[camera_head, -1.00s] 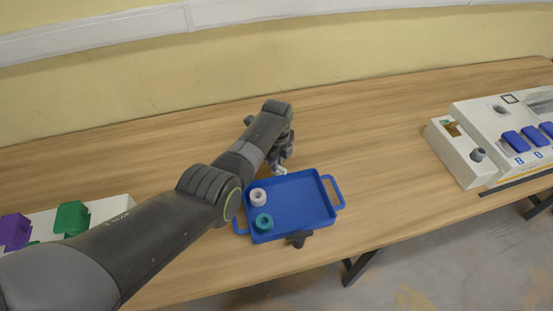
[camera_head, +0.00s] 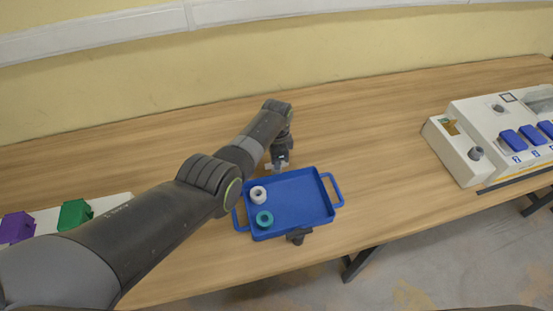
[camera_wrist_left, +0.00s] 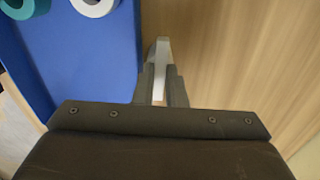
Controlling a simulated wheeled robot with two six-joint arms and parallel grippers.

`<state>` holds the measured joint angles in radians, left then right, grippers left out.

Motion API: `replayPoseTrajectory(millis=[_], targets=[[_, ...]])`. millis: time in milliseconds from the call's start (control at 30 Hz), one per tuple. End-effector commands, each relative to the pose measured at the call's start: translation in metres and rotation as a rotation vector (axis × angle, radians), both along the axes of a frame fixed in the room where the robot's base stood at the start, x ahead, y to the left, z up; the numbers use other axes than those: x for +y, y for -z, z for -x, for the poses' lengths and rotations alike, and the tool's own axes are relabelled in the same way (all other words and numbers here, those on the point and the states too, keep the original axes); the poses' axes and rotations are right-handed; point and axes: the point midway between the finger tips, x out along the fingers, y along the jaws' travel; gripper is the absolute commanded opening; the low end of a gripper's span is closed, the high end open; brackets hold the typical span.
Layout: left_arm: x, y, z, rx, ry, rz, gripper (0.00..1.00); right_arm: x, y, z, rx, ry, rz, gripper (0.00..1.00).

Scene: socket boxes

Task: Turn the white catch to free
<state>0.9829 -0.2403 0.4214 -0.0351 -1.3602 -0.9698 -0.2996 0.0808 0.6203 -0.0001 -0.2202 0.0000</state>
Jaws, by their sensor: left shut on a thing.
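My left gripper (camera_head: 279,163) is at the back edge of the blue tray (camera_head: 318,207), pointing down. In the left wrist view, its fingers (camera_wrist_left: 160,82) are shut on the narrow white catch (camera_wrist_left: 162,52), whose end sticks out past the fingertips beside the tray's edge. In the head view, the catch shows only as a small pale bit at the gripper's tip; the gripper hides most of it. I cannot tell how far the catch is turned. My right gripper is not in view.
A white ring (camera_head: 258,195) and a teal ring (camera_head: 264,220) stand in the tray's left part. A dark fitting (camera_head: 299,236) is at its front edge. A white box with blue switches (camera_head: 513,140) stands right; purple (camera_head: 16,228) and green (camera_head: 74,214) blocks sit left.

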Motion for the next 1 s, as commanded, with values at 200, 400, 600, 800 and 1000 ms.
replayPoseTrajectory(millis=[200,400,600,800,1000], targets=[[0.0004,-0.0010,-0.0008,-0.002,-0.066,-0.001,0.00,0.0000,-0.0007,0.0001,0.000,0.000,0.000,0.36],[0.0004,-0.0010,-0.0009,-0.002,-0.086,-0.001,0.00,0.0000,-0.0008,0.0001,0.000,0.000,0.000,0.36],[0.0004,-0.0010,-0.0009,-0.003,-0.088,-0.001,0.00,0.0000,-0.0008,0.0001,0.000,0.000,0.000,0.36],[0.0003,-0.0010,-0.0010,-0.002,-0.088,0.000,0.19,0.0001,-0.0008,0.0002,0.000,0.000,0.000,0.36],[0.0003,-0.0006,-0.0006,-0.001,-0.087,0.000,0.33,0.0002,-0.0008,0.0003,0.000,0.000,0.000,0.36]])
